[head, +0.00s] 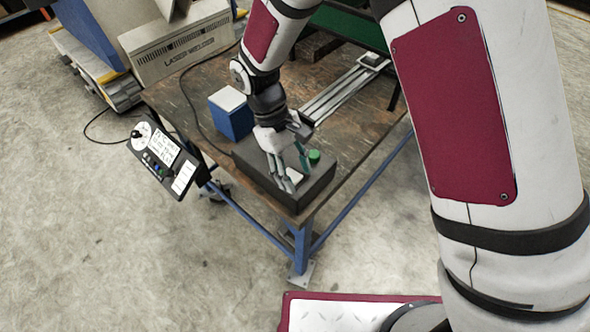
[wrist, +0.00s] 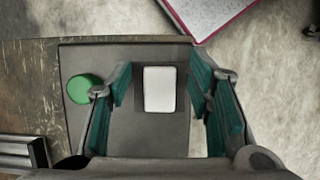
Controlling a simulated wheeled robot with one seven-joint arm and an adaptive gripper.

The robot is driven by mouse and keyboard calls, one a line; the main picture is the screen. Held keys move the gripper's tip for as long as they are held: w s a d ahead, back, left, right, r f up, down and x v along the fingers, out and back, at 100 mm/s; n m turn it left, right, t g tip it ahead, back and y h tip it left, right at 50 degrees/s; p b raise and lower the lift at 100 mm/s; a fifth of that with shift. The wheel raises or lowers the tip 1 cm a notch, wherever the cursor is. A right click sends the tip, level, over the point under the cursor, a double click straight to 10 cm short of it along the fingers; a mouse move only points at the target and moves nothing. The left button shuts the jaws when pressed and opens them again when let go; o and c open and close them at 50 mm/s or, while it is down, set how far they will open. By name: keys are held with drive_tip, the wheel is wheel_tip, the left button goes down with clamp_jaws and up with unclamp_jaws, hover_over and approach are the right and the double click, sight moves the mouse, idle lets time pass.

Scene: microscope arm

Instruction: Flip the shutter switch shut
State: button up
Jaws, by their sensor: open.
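The shutter switch looks to be the pale, flat rectangle (wrist: 159,89) set in a dark recess on top of a dark grey control box (wrist: 150,135). In the head view the pale switch (head: 295,175) shows at the front of the box (head: 315,188). My gripper (wrist: 164,90) is open, with one teal-padded finger on each side of the switch in the wrist view. Nothing is between the fingers at their tips except the view of the switch below. Contact and the switch's tilt cannot be told. In the head view my gripper (head: 293,172) points down over the box.
A green round button (wrist: 84,89) is on the box, left of the switch and close to the left finger. A blue box with a white top (head: 230,112) stands behind on the wooden table (head: 190,95). A control panel (head: 160,157) hangs at the table's left edge.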

drive_tip(key=shift+r, duration=0.1)
drive_tip(key=v, duration=1.2)
drive_tip(key=s+d+r+m+t+y, duration=0.1)
drive_tip(key=s+d+r+m+t, duration=0.1)
drive_tip(key=d+r, duration=0.5)
drive_tip(key=s+d+r+m+t+y, duration=0.1)
drive_tip(key=s+d+r+m+y, duration=0.15)
drive_tip(key=d+r, duration=0.45)
drive_tip(key=s+d+r+m+t, duration=0.1)
drive_tip(key=s+d+m+t, duration=0.3)
drive_tip(key=s+d, duration=0.7)
drive_tip(key=shift+s+d+r+m+t, duration=0.2)
drive_tip(key=shift+s+d+m+t, duration=0.1)
drive_tip(key=shift+s+m, duration=0.6)
